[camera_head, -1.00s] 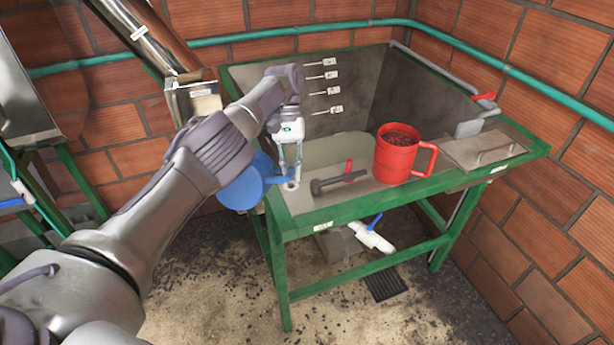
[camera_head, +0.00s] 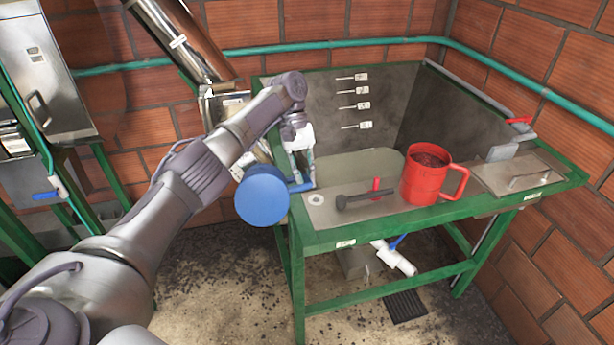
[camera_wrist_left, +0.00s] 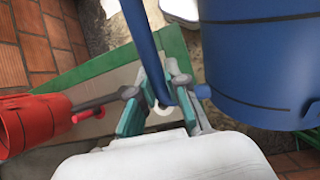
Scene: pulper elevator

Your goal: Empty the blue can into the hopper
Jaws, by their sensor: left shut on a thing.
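The blue can (camera_head: 262,196) hangs in the air just left of the green-framed tank's front left corner. Its round end faces my head camera; its contents are hidden. My left gripper (camera_head: 301,178) is shut on the can's handle. In the left wrist view, the fingers (camera_wrist_left: 160,108) close around the blue handle (camera_wrist_left: 146,45), and the can's wall (camera_wrist_left: 255,65) fills the upper right. A metal box, possibly the hopper (camera_head: 228,108), sits at the foot of the inclined tube, partly behind my left arm. My right gripper is not in view.
A red can (camera_head: 428,178) with dark contents stands on the tank's front ledge (camera_head: 325,215). The inclined metal tube (camera_head: 185,40) rises at the back left. The floor left of the tank is open, with scattered dark bits.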

